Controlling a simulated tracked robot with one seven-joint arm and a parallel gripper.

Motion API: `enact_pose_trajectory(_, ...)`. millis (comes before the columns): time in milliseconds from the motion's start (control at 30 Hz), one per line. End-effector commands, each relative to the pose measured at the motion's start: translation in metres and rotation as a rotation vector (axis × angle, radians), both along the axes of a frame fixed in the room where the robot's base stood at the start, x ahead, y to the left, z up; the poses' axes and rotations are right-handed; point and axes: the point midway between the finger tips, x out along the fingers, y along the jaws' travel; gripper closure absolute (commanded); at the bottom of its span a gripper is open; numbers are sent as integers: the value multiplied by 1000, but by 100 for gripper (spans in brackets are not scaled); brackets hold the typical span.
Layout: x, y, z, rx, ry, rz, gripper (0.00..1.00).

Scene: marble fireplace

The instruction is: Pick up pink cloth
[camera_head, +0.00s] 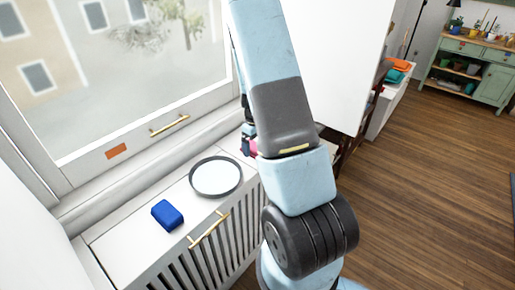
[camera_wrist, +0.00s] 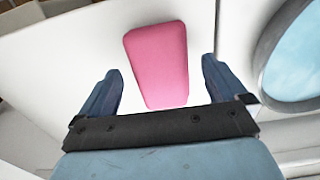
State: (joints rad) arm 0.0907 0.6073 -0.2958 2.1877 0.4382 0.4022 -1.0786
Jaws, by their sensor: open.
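The pink cloth (camera_wrist: 158,66) shows in the wrist view as a rounded pink block on a white surface. It lies ahead of and between the two fingers of my gripper (camera_wrist: 161,88), with white surface seen on both sides of it. My gripper is open and empty, and no finger visibly touches the cloth. In the head view a small part of the pink cloth (camera_head: 248,147) shows beside my arm, which hides most of it and most of the gripper.
On the white cabinet top (camera_head: 150,240) are a round dark-rimmed mirror or tray (camera_head: 216,177) and a blue block-like cloth (camera_head: 167,214). The window (camera_head: 140,70) stands behind the cabinet. Wooden floor lies open at right, with a green cabinet (camera_head: 490,75) beyond.

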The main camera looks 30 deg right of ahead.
Motion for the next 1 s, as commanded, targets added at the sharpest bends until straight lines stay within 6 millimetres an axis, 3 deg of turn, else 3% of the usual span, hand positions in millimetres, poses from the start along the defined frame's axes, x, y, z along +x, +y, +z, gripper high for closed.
enact_pose_trajectory(133, 0, -1, -13, 1, 1, -2, 1)
enact_pose_trajectory(433, 0, -1, -15, -1, -1, -1, 1)
enact_pose_trajectory(1000, 0, -1, -15, 0, -1, -2, 56)
